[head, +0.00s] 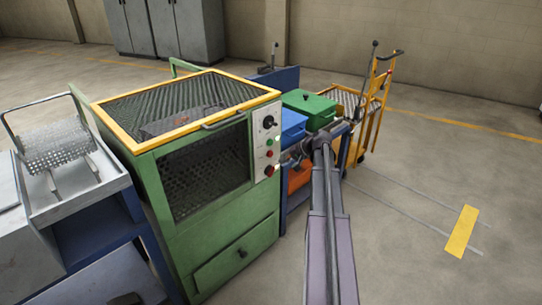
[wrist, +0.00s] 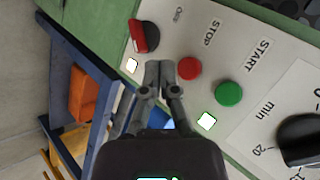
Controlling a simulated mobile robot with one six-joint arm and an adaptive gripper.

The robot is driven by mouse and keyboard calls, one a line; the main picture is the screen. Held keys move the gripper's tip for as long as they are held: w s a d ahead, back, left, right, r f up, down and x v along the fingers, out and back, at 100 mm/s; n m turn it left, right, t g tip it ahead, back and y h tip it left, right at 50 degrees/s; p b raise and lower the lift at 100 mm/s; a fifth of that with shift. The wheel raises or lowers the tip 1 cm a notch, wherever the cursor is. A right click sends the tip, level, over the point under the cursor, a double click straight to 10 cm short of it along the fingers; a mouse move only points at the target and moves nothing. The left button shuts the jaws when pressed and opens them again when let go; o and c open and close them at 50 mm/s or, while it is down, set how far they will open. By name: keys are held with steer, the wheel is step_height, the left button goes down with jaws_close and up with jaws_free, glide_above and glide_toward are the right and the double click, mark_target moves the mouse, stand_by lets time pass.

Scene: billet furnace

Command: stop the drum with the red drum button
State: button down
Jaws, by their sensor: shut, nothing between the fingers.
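The green drum machine (head: 225,240) stands left of my arm in the head view, with a yellow-rimmed mesh lid and a dark perforated drum (head: 200,175) behind its front opening. Its pale control panel (head: 262,130) is on the right of the front. In the wrist view the round red drum button (wrist: 189,68) lies below the word STOP, beside the green button (wrist: 229,93) under START. My gripper (wrist: 158,68) is shut and empty, its fingertips just left of the red button. I cannot tell whether they touch the panel.
A red-and-black rotary switch (wrist: 145,35) is just above the fingertips, and a black min dial (wrist: 300,140) is at lower right. A blue bench with a green box (head: 310,108) and an orange trolley (head: 378,100) stand beyond my arm. The right floor is clear.

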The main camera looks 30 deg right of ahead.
steer(key=shift+s+d, duration=0.2)
steer(key=shift+s, duration=0.75)
steer(key=s+a+f+n+g+h, duration=0.1)
steer(key=s+a+f+n+g, duration=0.15)
steer(key=a, duration=0.85)
steer(key=s+a+f+n+g+h, duration=0.1)
steer(key=s+a+n+g, duration=0.15)
steer(key=a, duration=0.75)
steer(key=s+a+f+n+g+h, duration=0.15)
steer(key=s+a, duration=0.25)
steer(key=a, duration=0.7)
steer(key=s+a+n+g+h, duration=0.2)
steer(key=s+a, duration=0.5)
steer(key=a, duration=0.1)
step_height(320, 180, up, 28)
steer(key=p, duration=2.9)
steer(key=shift+d, duration=0.15)
steer(key=shift+f+t, duration=0.15)
steer(key=shift+t, duration=0.1)
